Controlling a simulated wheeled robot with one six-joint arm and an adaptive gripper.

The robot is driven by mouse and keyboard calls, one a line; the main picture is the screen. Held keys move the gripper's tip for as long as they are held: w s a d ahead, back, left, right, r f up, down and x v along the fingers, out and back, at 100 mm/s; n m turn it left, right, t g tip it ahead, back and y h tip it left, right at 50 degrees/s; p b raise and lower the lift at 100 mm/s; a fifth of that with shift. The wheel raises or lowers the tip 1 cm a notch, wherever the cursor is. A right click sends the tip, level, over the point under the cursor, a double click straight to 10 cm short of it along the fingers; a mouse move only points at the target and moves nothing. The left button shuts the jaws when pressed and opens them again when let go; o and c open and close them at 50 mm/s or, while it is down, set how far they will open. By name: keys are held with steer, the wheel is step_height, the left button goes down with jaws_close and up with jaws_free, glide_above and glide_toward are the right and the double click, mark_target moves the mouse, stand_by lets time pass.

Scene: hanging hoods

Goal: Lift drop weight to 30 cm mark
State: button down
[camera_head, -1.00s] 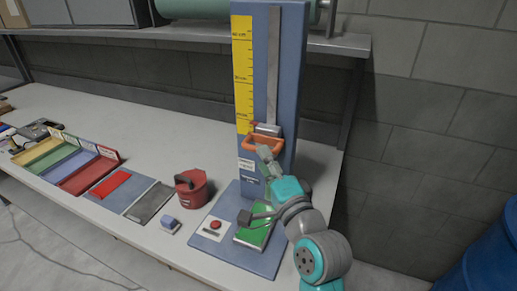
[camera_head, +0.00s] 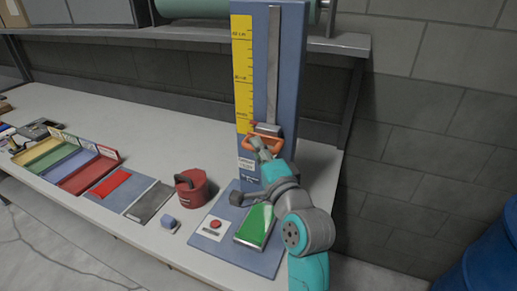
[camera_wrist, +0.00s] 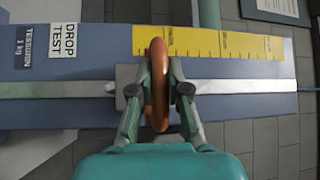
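The drop weight's orange handle (camera_head: 264,144) is low on the blue drop-test tower (camera_head: 290,80), at the grey block (camera_head: 268,129) on its vertical rail. The yellow scale (camera_head: 243,70) runs up beside the rail; its marks are too small to read surely. My gripper (camera_head: 264,150) is at the handle. In the wrist view my gripper (camera_wrist: 158,75) has one finger on each side of the orange handle (camera_wrist: 158,100), very close to it. I cannot tell whether both fingers press on it.
On the tower's blue base are a green pad (camera_head: 256,226) and a red button (camera_head: 215,224). A red container (camera_head: 192,189) stands left of the base. Coloured trays (camera_head: 88,178) lie farther left. A shelf (camera_head: 345,44) runs behind the tower.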

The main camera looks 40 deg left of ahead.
step_height(320, 180, up, 11)
steer(key=shift+r, duration=0.15)
stand_by(0.4)
steer(key=c, duration=1.1)
jaws_free()
steer(key=shift+c, duration=0.2)
steer(key=v, duration=1.2)
